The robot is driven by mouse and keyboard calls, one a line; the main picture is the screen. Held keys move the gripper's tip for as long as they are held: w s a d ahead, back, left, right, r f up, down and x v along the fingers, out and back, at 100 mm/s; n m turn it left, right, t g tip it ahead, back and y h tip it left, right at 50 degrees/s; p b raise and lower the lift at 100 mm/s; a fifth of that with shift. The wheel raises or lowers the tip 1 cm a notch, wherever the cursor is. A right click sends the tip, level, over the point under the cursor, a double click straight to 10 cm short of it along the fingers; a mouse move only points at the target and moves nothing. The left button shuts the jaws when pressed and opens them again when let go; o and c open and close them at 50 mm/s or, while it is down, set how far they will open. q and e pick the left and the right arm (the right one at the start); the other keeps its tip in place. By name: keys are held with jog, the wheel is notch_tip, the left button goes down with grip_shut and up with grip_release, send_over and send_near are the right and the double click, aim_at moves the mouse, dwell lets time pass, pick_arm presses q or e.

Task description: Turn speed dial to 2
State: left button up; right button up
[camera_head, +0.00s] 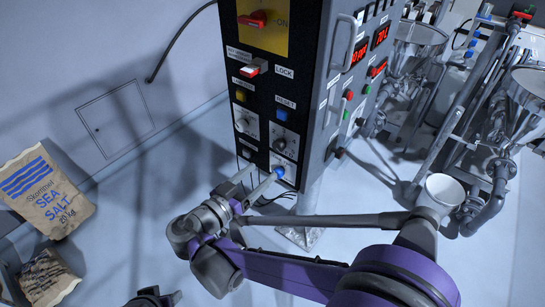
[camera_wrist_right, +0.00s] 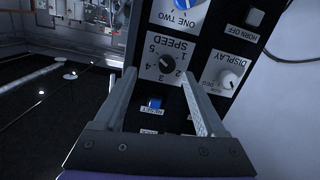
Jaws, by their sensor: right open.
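The speed dial is a small black knob (camera_wrist_right: 167,63) on a white numbered plate, seen upside down in the right wrist view. In the head view its plate (camera_head: 283,143) is on the right side of the cabinet's black front panel. My right gripper (camera_head: 262,172) is open in front of the lower panel. In the wrist view its fingers (camera_wrist_right: 158,76) are apart, with the dial between their tips in the picture; I see no contact. I cannot tell which number the dial points to. My left gripper (camera_head: 155,297) shows only in part at the bottom edge.
A blue reset button (camera_wrist_right: 155,102), a display dial (camera_wrist_right: 228,80) and a blue one-two knob (camera_wrist_right: 182,8) surround the speed dial. A red switch (camera_head: 254,67) is higher up. Sea salt sacks (camera_head: 45,190) lie at left. Funnels and pipes (camera_head: 490,150) stand at right.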

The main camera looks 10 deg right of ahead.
aim_at(276, 148)
jog(key=shift+m+t+h, duration=0.4)
jog(key=shift+t, duration=0.1)
jog(key=x, duration=0.6)
jog(key=w+a+p+x, duration=0.1)
jog(key=x, duration=0.2)
jog(key=shift+w+d+r, duration=0.1)
jog(key=shift+d+r, duration=0.05)
jog(key=shift+r, duration=0.1)
grip_shut()
